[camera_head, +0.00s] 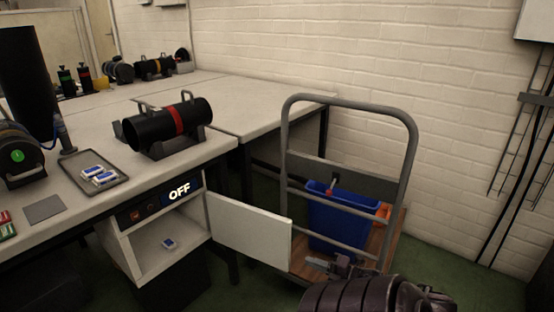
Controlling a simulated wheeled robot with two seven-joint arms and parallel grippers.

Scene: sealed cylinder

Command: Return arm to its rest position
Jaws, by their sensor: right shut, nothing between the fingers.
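My right arm (380,296) comes in at the bottom edge, right of centre. Its gripper (338,266) is shut and empty, in front of the trolley's lower part and near the open cabinet door. My left gripper is not in view. A black cylinder with a red band (177,122) lies on its side in a cradle on the table.
The trolley (412,150) carries a blue bin (335,222). The white cabinet door (248,232) stands open beside an "OFF" panel (179,191); a small item (169,243) lies inside. A grey tray (75,173) holds small packs. Green floor (470,285) is clear at right.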

